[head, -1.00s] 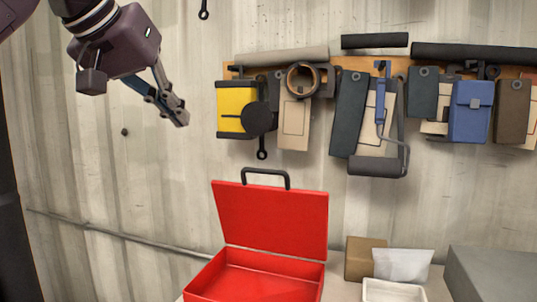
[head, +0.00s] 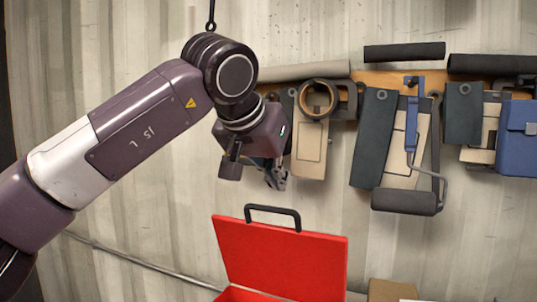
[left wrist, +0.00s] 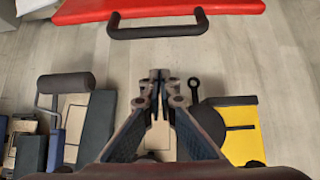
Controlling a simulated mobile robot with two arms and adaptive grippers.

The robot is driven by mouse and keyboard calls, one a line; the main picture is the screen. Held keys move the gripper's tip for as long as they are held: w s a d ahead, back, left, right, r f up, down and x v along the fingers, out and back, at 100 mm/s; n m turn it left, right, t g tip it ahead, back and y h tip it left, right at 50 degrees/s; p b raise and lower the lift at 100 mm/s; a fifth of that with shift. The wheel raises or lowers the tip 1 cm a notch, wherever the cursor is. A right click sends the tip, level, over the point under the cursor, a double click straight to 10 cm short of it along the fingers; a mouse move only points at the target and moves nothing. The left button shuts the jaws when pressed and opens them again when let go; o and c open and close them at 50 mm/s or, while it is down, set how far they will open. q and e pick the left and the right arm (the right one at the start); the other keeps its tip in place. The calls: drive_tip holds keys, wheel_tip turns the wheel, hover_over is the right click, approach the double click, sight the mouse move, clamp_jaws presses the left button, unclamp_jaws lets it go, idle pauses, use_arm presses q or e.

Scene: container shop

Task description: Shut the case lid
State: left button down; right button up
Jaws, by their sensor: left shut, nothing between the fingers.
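The red case stands open, its lid (head: 281,258) raised upright with a black handle (head: 272,213) on its top edge. Only a strip of the case's base (head: 240,295) shows at the bottom of the head view. My left gripper (head: 276,184) is shut and empty, above the lid and just apart from the handle. In the left wrist view the lid's red edge (left wrist: 170,9) and the handle (left wrist: 158,32) lie at the top, beyond my shut fingertips (left wrist: 159,75). My right gripper is not in view.
A tool board (head: 370,80) hangs on the wall behind, with a paint roller (head: 405,200) and several pouches. A brown box (head: 391,290) stands right of the case. The wall left of the lid is bare.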

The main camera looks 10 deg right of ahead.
use_arm(q)
drive_tip(key=shift+s+a+f, duration=0.4)
drive_tip(key=shift+s, duration=0.2)
drive_tip(key=shift+s+a+f, duration=0.35)
drive_tip(key=shift+s+a, duration=0.05)
drive_tip(key=shift+s, duration=0.2)
drive_tip(key=shift+s+a+f, duration=0.2)
drive_tip(key=shift+s+a, duration=0.05)
drive_tip(key=shift+s, duration=0.05)
drive_tip(key=shift+w+d+f, duration=0.15)
drive_tip(key=shift+w+d, duration=0.05)
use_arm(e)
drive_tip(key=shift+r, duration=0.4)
use_arm(q)
drive_tip(key=shift+s+a, duration=0.15)
drive_tip(key=shift+s, duration=0.05)
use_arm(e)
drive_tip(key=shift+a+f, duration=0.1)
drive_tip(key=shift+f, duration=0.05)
